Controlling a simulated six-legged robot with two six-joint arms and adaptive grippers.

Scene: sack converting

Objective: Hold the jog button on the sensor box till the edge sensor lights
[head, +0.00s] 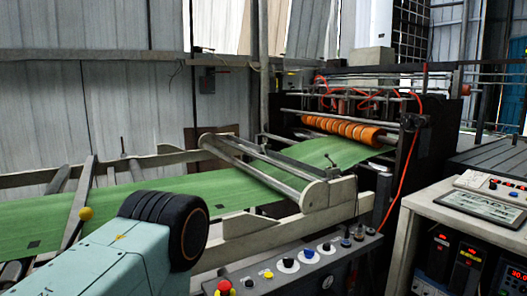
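A long grey control box (300,270) at the bottom centre carries a red mushroom button (224,287), yellow buttons and several round knobs. A smaller pale box (490,183) with red and dark buttons sits on the bench at right. I cannot tell which of these is the sensor box, or which button is the jog button. A green web (130,207) with dark square marks runs from the left up to orange rollers (343,130). I cannot make out the edge sensor or any light on it. Neither gripper is in view.
A pale bench (440,212) at right has dark units with red displays beneath it. A red cable (405,180) hangs beside the dark machine frame. Pale rails with a roller (262,170) cross the web. A teal housing with a black ribbed end fills the lower left.

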